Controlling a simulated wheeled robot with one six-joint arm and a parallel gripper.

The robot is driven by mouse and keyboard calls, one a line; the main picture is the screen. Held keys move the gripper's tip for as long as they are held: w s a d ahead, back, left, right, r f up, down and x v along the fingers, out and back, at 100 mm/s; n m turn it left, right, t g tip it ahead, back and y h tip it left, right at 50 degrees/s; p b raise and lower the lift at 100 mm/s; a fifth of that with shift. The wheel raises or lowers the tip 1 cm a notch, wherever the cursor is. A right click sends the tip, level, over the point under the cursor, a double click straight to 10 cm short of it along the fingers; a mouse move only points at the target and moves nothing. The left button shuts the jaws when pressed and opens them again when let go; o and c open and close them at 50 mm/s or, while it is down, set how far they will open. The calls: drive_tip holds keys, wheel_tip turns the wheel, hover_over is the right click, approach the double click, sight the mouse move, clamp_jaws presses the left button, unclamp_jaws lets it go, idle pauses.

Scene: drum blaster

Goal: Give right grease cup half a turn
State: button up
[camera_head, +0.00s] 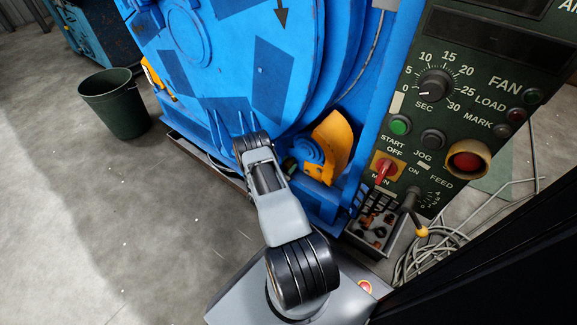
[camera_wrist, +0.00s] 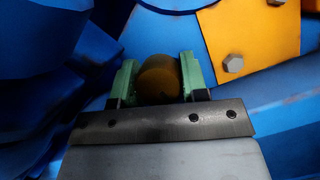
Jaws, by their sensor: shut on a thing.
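In the wrist view, the right grease cup (camera_wrist: 158,76) is a round, dull brass-brown knob. My gripper (camera_wrist: 157,82) has its two green fingers on either side of the cup, shut on it. The cup's far end and its mounting are hidden. In the head view, my arm reaches down toward the lower part of the blue machine (camera_head: 215,60). The gripper and the cup are hidden behind the arm there.
An orange guard plate (camera_wrist: 252,40) with bolts is close to the right of the gripper; it also shows in the head view (camera_head: 335,143). Blue machine parts crowd the left. A green control panel (camera_head: 470,75) stands at right. A dark bin (camera_head: 118,105) stands on open floor at left.

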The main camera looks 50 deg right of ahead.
drive_tip(key=o, duration=0.9)
drive_tip(key=p+v, duration=0.2)
drive_tip(key=v, duration=1.2)
drive_tip(key=shift+r, duration=0.1)
